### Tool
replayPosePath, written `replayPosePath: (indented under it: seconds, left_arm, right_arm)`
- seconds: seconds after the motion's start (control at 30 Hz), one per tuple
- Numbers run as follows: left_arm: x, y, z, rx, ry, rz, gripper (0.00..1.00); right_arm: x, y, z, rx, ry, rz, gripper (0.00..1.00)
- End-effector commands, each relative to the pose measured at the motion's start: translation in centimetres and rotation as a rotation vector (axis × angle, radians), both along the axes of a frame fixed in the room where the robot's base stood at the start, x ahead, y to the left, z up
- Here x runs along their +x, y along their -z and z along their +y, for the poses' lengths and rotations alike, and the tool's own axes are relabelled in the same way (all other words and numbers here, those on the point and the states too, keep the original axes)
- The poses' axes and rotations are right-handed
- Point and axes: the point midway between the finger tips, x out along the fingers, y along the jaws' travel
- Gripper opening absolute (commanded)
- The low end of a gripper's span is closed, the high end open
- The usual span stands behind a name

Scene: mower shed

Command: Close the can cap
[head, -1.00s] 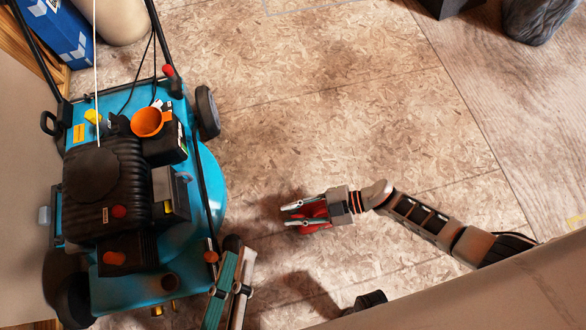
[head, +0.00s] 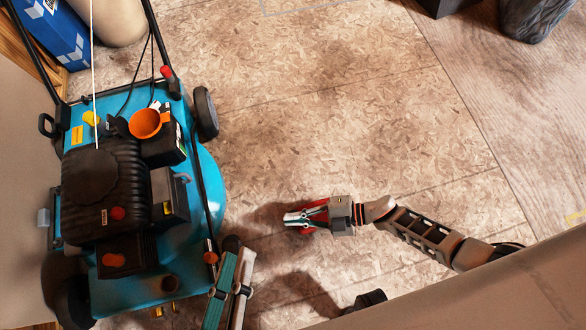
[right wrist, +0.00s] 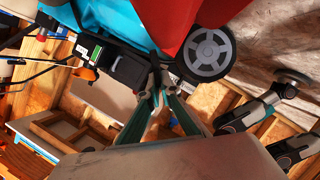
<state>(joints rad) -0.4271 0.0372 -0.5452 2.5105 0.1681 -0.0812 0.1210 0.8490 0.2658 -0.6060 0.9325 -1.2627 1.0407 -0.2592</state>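A black box-shaped container (head: 165,146) with a green-edged label sits on the blue mower, and an orange cup-shaped piece (head: 145,122) is on top. I cannot tell whether that piece is the cap or a funnel. Both also show in the right wrist view, the container (right wrist: 97,52) above the orange piece (right wrist: 85,74).
The blue mower (head: 205,185) fills the left side, with its handle bars rising at the top. A blue box (head: 55,33) stands at the upper left. Dark objects (head: 538,18) are at the upper right. The middle floor is clear.

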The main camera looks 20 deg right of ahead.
Motion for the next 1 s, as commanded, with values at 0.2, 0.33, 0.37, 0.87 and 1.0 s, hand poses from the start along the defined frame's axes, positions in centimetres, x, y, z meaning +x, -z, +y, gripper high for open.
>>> replayPosePath:
  seconds: [0.2,0.33,0.37,0.87,1.0]
  left_arm:
    - [0.00,0.01,0.01,0.000,0.000,0.000,0.22]
    - [0.00,0.01,0.01,0.000,-0.001,0.001,0.22]
    - [0.00,0.02,0.02,0.000,-0.001,0.001,0.22]
    - [0.01,0.01,0.00,0.000,-0.001,0.001,0.22]
    - [0.00,0.02,0.00,0.000,-0.001,0.001,0.22]
  right_arm:
    - [-0.60,0.53,0.03,0.002,0.002,-0.146,0.00]
    - [-0.80,0.77,0.02,0.001,0.001,-0.215,0.00]
    - [-0.81,0.80,0.01,0.001,0.001,-0.227,0.00]
    - [-1.08,1.06,0.00,0.001,-0.001,-0.306,0.00]
    - [-1.07,1.05,0.00,0.001,-0.001,-0.306,0.00]
